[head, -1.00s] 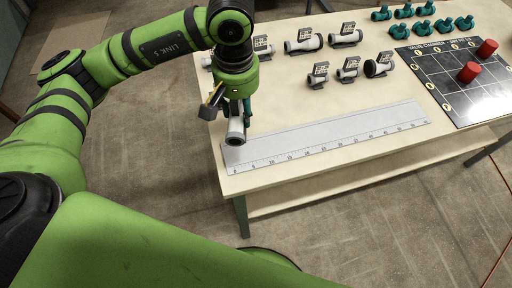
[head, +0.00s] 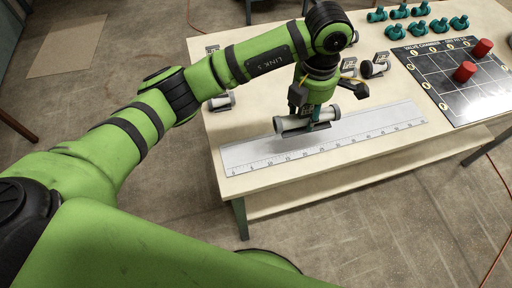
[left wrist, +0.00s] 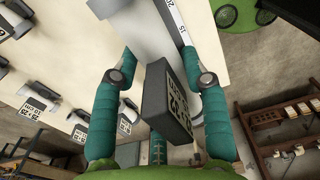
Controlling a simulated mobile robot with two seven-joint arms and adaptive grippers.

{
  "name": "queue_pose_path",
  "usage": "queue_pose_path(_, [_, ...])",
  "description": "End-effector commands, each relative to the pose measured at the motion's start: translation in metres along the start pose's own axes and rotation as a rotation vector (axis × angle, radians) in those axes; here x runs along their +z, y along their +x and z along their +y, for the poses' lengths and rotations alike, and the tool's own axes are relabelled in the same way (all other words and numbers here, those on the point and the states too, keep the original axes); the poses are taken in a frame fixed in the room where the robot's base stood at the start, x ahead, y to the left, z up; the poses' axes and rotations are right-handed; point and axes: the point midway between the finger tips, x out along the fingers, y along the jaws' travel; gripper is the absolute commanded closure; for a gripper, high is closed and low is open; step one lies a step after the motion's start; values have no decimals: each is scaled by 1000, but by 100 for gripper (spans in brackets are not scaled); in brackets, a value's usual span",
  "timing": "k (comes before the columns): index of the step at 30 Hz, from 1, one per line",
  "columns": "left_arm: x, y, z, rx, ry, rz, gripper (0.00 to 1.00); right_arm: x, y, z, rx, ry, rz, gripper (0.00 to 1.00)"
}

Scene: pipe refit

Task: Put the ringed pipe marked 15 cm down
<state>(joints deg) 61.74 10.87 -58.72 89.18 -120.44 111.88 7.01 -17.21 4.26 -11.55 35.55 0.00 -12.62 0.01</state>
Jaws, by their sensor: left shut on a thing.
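A grey-white pipe (head: 294,124) is in my left gripper (head: 311,122), whose fingers are shut around its middle. It lies roughly lengthwise over the white ruler (head: 250,153); I cannot tell whether it touches it. In the left wrist view the green-padded fingers of the left gripper (left wrist: 160,75) stand on both sides, with a dark label plate (left wrist: 167,103) between them. The plate's print is turned and too unclear to read surely. The ruler also shows at the top (left wrist: 176,22). My right gripper is not in view.
The pale table (head: 350,168) has other labelled pipes behind my arm, one of them at right (head: 374,67). Teal valves (head: 420,36) stand at the back. The ruler's right part is clear.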

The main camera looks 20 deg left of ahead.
Motion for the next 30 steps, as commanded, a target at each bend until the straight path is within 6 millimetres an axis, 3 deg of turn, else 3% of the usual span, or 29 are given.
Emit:
queue_pose_path(4, [-15,8,3,-4,-33,5,92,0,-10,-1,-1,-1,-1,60])
queue_pose_path(12, [-76,43,18,-5,-31,7,92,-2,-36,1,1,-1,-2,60])
queue_pose_path(18, [-106,64,26,-2,-29,4,92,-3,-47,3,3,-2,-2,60])
queue_pose_path(23, [-112,72,27,-3,-27,2,92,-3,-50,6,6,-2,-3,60])
queue_pose_path(30, [-112,105,27,-3,-27,3,92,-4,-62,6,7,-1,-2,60])
